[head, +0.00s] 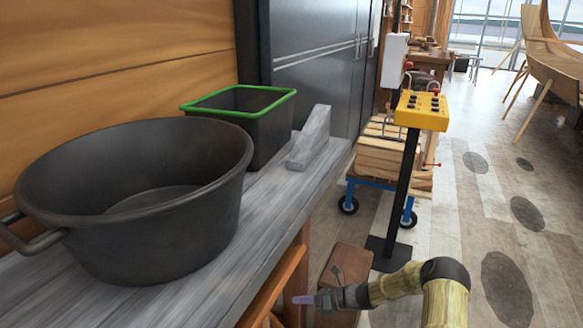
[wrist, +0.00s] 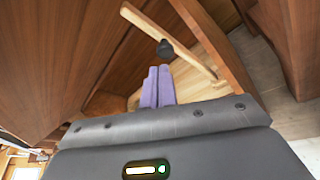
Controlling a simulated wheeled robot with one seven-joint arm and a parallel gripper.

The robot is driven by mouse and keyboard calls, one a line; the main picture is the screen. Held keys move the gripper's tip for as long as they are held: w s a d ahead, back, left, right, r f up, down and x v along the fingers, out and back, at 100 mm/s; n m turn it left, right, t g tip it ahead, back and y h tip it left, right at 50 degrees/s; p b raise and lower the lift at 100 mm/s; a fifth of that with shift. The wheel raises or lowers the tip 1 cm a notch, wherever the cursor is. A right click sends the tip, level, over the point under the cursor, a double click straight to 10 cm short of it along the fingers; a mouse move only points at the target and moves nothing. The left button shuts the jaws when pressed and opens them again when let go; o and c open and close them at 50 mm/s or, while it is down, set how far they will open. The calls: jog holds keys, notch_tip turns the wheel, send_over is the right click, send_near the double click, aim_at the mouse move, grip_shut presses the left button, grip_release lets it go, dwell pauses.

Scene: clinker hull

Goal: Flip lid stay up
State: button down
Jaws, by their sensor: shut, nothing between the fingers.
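My gripper (head: 296,299) is low at the bottom of the head view, beside the bench's front edge and pointing left. In the wrist view its two purple fingers (wrist: 158,70) are together, with nothing between them. A pale wooden bar (wrist: 190,56), which looks like the lid stay, runs slantwise just beyond the fingertips. A dark round knob (wrist: 165,48) sits on or against the bar, close ahead of the fingertips. I cannot tell whether the fingers touch it. The bar cannot be made out in the head view.
Brown wooden panels (wrist: 65,50) close in around the gripper. On the grey bench (head: 290,215) stand a black tub (head: 190,215), a green-rimmed bin (head: 262,125) and a grey wedge (head: 312,138). A reddish-brown box (head: 352,262) and a yellow control stand (head: 422,112) are nearby. Floor at right is open.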

jog(key=s+d+r+n+h, duration=0.65)
jog(key=s+r+n, duration=0.45)
jog(key=s+n, duration=0.25)
jog(key=s+d+r+n+h, duration=0.5)
jog(key=s+r+n+h, duration=0.3)
jog(key=s+r+n, duration=0.6)
notch_tip(320, 180, up, 25)
jog(key=w+p, duration=0.1)
jog(key=p, duration=2.6)
jog(key=shift+a+n, duration=0.15)
jog(key=shift+n, duration=0.2)
jog(key=shift+w+f, duration=0.1)
jog(key=shift+f, duration=0.1)
